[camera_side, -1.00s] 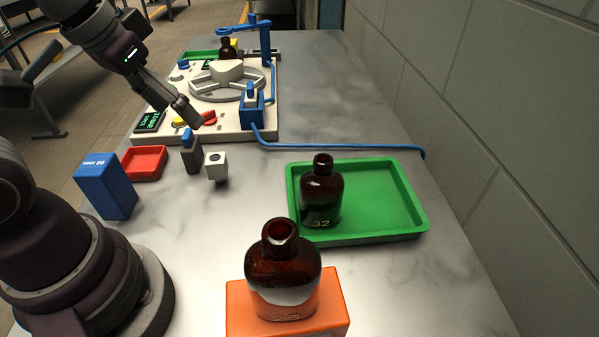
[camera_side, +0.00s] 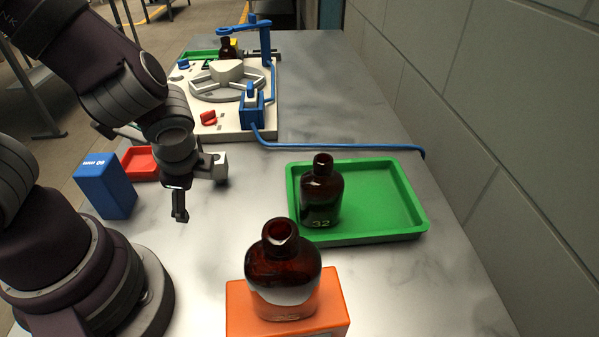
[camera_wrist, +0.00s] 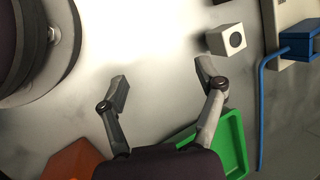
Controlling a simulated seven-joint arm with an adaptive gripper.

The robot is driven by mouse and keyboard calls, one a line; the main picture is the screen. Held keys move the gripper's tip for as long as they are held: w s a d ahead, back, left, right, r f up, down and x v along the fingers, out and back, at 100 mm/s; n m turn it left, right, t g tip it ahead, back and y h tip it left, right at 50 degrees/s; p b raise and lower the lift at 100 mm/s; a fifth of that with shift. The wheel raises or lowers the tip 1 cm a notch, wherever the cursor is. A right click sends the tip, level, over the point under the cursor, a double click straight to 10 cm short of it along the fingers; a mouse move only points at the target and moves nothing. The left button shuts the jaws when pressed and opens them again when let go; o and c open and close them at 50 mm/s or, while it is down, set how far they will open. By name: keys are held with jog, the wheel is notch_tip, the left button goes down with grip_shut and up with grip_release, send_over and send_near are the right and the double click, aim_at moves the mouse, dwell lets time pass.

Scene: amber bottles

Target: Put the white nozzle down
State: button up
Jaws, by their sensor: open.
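A small white block (camera_side: 220,167) with a dark round hole stands on the table and may be the white nozzle; I cannot tell for sure. In the wrist view the white block (camera_wrist: 222,39) lies just beyond the right finger and outside the jaws. My gripper (camera_side: 194,190) hangs low over the table, left of the green tray. In the wrist view my gripper (camera_wrist: 162,85) has its fingers spread, with only bare table between them.
A brown bottle (camera_side: 322,195) stands in the green tray (camera_side: 390,195). Another bottle (camera_side: 283,260) stands on an orange block (camera_side: 335,315). A blue box (camera_side: 104,187) and red tray (camera_side: 138,163) are left. A white machine (camera_side: 262,120) with a blue hose is behind. The table's middle is clear.

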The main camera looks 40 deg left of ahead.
aim_at(217, 156)
jog(key=a+m+y, duration=0.1)
jog(key=m, duration=0.1)
jog(key=f+m+t+y, duration=0.1)
jog(key=m, duration=0.2)
jog(key=a+f+m+t+y, duration=0.1)
jog(key=m, duration=0.1)
jog(key=shift+w+a+f+m+y, duration=0.2)
jog(key=shift+w+a+m+y, duration=0.1)
jog(key=shift+m+y, duration=0.1)
jog(key=m+t, duration=0.1)
jog(key=m, duration=0.1)
jog(key=w+m+t, duration=0.1)
jog(key=m+t, duration=0.1)
jog(key=w+m+t+y, duration=0.1)
jog(key=m, duration=0.1)
jog(key=shift+w+a+r, duration=0.1)
jog(key=shift+a+r, duration=0.05)
jog(key=shift+a, duration=0.05)
jog(key=shift+w+d+m+t, duration=0.1)
jog(key=shift+w+m+t, duration=0.2)
jog(key=shift+m+t, duration=0.55)
jog(key=shift+w+m, duration=0.25)
jog(key=shift+m, duration=0.4)
jog(key=x, duration=1)
jog(key=shift+w+d, duration=0.15)
jog(key=shift+w, duration=0.15)
jog(key=shift+r, duration=0.1)
jog(key=c, duration=1.3)
